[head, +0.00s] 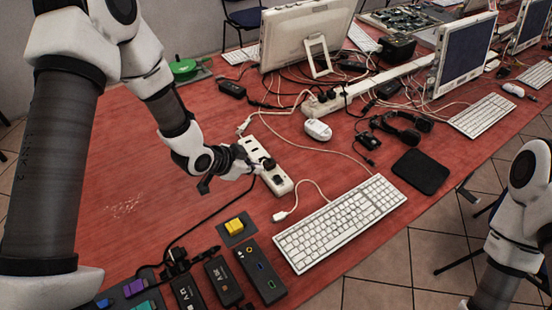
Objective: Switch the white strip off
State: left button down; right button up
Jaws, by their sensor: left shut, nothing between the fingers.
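The white strip (278,181) lies on the red table, running from the upper left to the lower right, with a black plug near its middle. My left gripper (251,170) is shut and empty, at the left side of the strip and close to it. It hides part of the strip's left edge. I cannot tell whether the fingers touch the strip, nor whether its switch is on or off. My right arm shows at the right edge, but its gripper is not in view.
A second, longer white strip (372,82) lies further back among tangled cables. A white keyboard (340,222) is at the right front, a yellow block on a dark pad (236,229) and black adapters (264,272) at the front. A white mouse (318,129) lies behind. Bare table lies left.

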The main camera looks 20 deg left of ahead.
pick_arm(q)
jog(key=w, duration=0.2)
jog(key=p, duration=0.2)
send_over(273, 183)
jog(key=s, duration=0.1)
notch_tip(273, 183, down, 4)
jog(key=f, duration=0.2)
jog(key=w+f+p, duration=0.1)
jog(key=f, duration=0.1)
jog(key=shift+d+f, duration=0.15)
jog(key=shift+f, duration=0.55)
jog(key=shift+s+r, duration=0.1)
pick_arm(e)
jog(key=r, duration=0.3)
jog(key=shift+s, duration=0.2)
jog(key=shift+f, duration=0.1)
